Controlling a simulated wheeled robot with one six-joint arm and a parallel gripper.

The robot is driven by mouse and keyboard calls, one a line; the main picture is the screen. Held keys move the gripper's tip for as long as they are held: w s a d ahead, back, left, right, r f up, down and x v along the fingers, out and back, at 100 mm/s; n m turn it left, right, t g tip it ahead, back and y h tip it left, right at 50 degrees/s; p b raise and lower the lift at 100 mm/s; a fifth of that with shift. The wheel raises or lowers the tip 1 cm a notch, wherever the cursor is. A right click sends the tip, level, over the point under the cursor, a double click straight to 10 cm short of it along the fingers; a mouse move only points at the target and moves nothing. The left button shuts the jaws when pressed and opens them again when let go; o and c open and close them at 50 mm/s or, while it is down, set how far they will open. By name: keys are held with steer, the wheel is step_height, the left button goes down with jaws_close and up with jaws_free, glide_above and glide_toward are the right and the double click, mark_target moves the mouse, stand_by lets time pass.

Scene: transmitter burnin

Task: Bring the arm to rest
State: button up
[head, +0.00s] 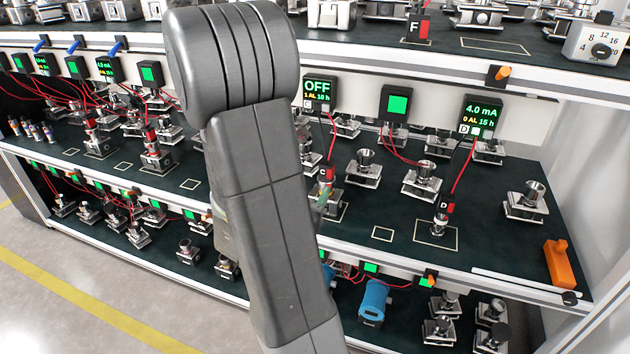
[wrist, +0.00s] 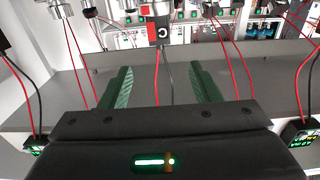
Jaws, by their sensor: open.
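My gripper (wrist: 160,80) shows in the wrist view as two green fingers spread wide apart, with nothing between them but a red wire and a dark wire behind. A red, black and silver unit marked C (wrist: 161,22) stands beyond the fingertips, roughly centred between them. In the head view my raised arm fills the middle and hides most of the gripper; a small greenish part shows at its right edge. The unit marked C (head: 325,175) also shows there, just beside my arm.
Bench shelves hold several silver fixtures, red wires and small displays, one reading OFF (head: 318,91) and one 4.0 mA (head: 482,115). An orange block (head: 560,263) stands at the shelf's right end. Floor (head: 50,290) is clear at lower left.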

mark_target(327, 163)
steer(key=shift+s+a, duration=0.1)
steer(key=shift+s, duration=0.25)
steer(key=shift+w, duration=0.15)
steer(key=b+x, duration=0.1)
steer(key=x, duration=1.2)
steer(key=shift+w+r, duration=0.1)
steer(key=shift+w, duration=0.2)
steer(key=shift+r, duration=0.2)
steer(key=shift+s+f, duration=0.1)
